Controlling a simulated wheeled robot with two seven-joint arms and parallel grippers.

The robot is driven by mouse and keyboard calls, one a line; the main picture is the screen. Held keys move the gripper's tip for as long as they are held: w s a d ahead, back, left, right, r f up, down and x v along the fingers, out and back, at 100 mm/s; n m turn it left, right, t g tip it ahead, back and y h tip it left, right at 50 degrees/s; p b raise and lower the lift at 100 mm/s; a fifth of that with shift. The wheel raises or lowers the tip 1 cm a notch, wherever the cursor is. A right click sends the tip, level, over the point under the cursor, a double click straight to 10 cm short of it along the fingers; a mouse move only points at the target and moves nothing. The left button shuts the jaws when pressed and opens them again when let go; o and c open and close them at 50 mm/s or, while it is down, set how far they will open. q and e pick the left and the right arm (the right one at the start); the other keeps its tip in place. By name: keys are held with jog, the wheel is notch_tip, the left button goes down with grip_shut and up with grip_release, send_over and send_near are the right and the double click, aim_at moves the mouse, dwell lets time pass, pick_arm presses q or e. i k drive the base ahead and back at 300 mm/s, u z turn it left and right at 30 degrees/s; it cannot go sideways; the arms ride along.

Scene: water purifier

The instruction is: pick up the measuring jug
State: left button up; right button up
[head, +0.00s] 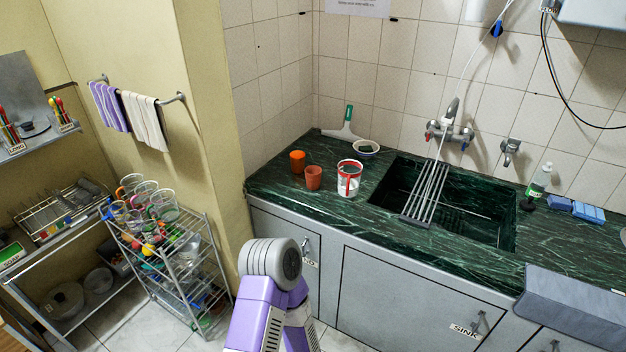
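The measuring jug (349,179), clear to whitish with a red rim and red handle, stands upright on the dark green marble counter (300,213), left of the sink. Its handle side faces me. A purple and grey link of one of my arms rises at the bottom centre, below the counter front and well apart from the jug. Neither of my gripper's fingers shows in the head view.
An orange cup (297,161) and a terracotta cup (314,178) stand close left of the jug. A bowl (366,147) and a squeegee (345,127) lie behind it. The sink (470,205) with a metal rack (427,192) is to its right. A wire cart (172,255) stands left.

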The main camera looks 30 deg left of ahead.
aim_at(350, 170)
jog(key=u, duration=0.25)
jog(key=k, duration=0.35)
jog(key=u, duration=1.6)
jog(key=i, duration=1.25)
jog(key=z, duration=0.5)
